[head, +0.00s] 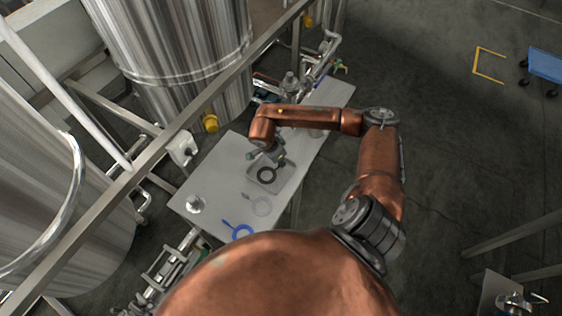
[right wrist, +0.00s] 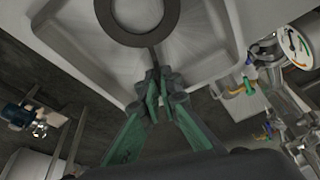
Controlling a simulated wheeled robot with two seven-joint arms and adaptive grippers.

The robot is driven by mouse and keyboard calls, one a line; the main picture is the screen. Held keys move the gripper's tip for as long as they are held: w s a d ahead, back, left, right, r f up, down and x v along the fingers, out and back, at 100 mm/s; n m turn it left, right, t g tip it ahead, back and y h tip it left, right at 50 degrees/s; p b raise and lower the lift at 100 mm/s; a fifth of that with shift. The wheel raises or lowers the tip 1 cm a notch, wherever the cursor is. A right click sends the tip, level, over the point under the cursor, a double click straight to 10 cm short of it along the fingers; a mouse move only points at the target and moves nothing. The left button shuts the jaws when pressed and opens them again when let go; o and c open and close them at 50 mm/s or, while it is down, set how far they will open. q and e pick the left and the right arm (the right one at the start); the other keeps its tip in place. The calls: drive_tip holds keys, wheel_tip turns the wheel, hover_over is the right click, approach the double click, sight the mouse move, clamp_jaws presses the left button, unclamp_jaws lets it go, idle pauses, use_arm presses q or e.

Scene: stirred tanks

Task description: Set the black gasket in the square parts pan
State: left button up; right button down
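The black gasket (head: 266,175) is a flat dark ring with a short tab. It lies within the outline of the square parts pan (head: 287,184), a shallow grey tray on the table. My right gripper (head: 278,161) is at the pan's far side. In the right wrist view, its green fingers (right wrist: 160,88) close on the tab of the gasket (right wrist: 172,22), above the pale pan (right wrist: 80,62). I cannot tell whether the ring touches the pan floor. My left gripper is not in view.
A blue ring with a tab (head: 243,232) and a pale ring with a tab (head: 261,206) lie on the grey table (head: 222,178). A metal fitting (head: 195,203) stands at its left corner. Steel tanks (head: 175,50), a rail and pipework border the table's left and back.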

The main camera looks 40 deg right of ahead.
sight(274, 170)
drive_tip(key=shift+f, duration=0.1)
drive_tip(key=shift+f, duration=0.1)
drive_tip(key=c, duration=2.4)
unclamp_jaws()
drive_tip(key=shift+w+a+r, duration=0.1)
drive_tip(key=shift+r, duration=0.4)
drive_tip(key=b+v, duration=0.1)
drive_tip(key=v, duration=1)
drive_tip(key=shift+r, duration=0.15)
